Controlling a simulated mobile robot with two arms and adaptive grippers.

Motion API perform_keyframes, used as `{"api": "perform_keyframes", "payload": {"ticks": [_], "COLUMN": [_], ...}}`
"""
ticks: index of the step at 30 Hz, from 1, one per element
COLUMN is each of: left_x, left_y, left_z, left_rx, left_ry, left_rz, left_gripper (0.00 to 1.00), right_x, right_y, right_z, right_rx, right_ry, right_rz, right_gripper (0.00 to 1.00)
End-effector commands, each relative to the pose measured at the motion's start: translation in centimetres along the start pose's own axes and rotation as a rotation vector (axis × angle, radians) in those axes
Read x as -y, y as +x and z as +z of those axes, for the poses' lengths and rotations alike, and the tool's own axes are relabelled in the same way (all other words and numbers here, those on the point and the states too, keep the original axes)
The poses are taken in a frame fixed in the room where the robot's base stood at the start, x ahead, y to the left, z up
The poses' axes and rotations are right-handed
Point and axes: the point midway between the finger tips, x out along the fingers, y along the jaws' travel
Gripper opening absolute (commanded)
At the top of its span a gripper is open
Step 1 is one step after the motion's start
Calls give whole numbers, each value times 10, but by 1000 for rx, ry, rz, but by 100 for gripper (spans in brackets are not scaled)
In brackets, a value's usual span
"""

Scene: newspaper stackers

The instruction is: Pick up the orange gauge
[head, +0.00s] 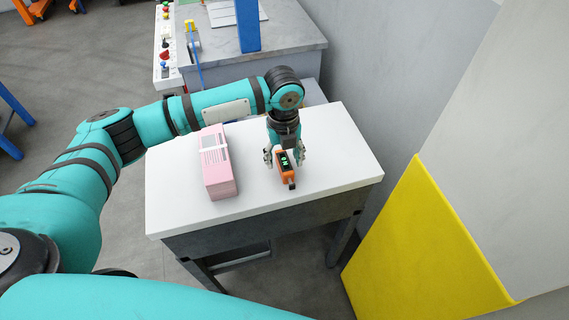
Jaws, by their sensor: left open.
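The orange gauge (285,168) is a small orange device with a dark face and green marks. It rests on the white tabletop (335,160), right of the table's middle. My left gripper (285,159) reaches down from above, its fingers spread open on either side of the gauge's far end. Whether the fingers touch the gauge cannot be told. My right gripper is not in view.
A pink box with a white band (219,170) stands on the table left of the gauge. A grey bench (300,40) with a control panel (164,45) is behind. A yellow panel (425,245) is at the right.

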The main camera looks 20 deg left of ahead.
Motion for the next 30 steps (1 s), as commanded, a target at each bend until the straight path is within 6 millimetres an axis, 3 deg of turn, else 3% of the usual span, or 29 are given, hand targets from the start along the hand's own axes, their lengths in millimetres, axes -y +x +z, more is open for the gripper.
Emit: {"api": "perform_keyframes", "payload": {"ticks": [6,14,27,30], "left_x": [2,2,2,2], "left_y": [27,30,30,29], "left_z": [-1,-1,-1,-1], "left_rx": [-1,0,0,1], "left_ry": [-1,1,0,0], "left_rz": [2,0,0,0], "left_gripper": [56,56,0,0], "right_x": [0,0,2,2], "right_y": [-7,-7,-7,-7], "right_z": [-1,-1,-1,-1], "right_rx": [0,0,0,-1], "right_ry": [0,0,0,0], "right_rz": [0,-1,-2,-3], "right_gripper": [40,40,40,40]}}
